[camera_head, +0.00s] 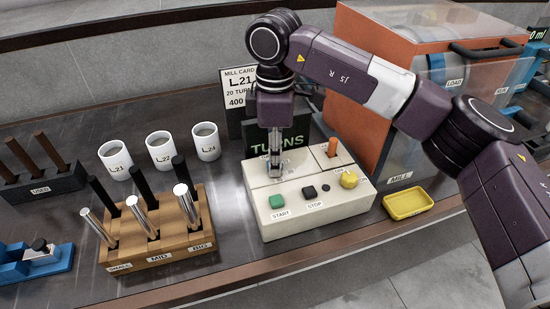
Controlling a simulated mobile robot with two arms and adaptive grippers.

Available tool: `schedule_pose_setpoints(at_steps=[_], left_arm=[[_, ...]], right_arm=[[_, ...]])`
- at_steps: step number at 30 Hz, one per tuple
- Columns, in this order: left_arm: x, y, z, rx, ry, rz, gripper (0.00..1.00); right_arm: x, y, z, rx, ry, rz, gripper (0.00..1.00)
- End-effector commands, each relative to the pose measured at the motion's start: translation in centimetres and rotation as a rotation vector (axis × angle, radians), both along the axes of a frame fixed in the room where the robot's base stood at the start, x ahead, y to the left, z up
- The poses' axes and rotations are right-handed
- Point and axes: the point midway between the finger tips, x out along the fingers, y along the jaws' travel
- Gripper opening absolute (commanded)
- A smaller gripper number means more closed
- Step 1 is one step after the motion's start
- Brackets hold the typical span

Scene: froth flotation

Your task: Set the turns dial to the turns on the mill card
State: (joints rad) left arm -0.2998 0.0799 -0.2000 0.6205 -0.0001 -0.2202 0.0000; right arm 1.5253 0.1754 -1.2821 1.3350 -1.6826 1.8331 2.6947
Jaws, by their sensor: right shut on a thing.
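The mill card (237,88) stands at the back of the bench, partly behind my right arm; it reads L21, 20 TURN (the word's end is covered) and 400. The dark TURNS display (262,143) stands behind the control box, its reading hidden by my gripper. My right gripper (275,172) points down at the back left of the pale control box (318,220). It is shut on a small grey part there, apparently the turns dial, mostly hidden by the fingers. My left gripper is not in view.
A yellow tray (408,212) and orange mill (360,110) are right. A wooden rack (165,247) and white cups (115,160) are left.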

Motion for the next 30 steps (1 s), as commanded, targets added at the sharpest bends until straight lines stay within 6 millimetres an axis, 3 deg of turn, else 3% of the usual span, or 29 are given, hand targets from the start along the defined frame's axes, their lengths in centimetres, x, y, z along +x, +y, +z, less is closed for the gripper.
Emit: schedule_pose_setpoints(at_steps=[9,10,14,24,30], left_arm=[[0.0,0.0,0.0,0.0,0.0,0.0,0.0],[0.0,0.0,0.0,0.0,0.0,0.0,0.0],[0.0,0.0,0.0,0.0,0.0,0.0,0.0],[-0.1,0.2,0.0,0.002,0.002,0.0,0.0],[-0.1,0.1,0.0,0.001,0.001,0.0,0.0]], right_arm=[[0.1,0.0,0.2,0.001,-0.004,-0.002,0.0],[0.1,0.0,0.2,0.002,-0.004,-0.001,0.26],[0.1,0.0,0.1,0.001,-0.003,-0.001,0.4],[0.1,0.0,0.4,0.001,-0.002,-0.001,0.41],[0.1,0.1,3.3,0.002,-0.006,-0.001,0.41]])
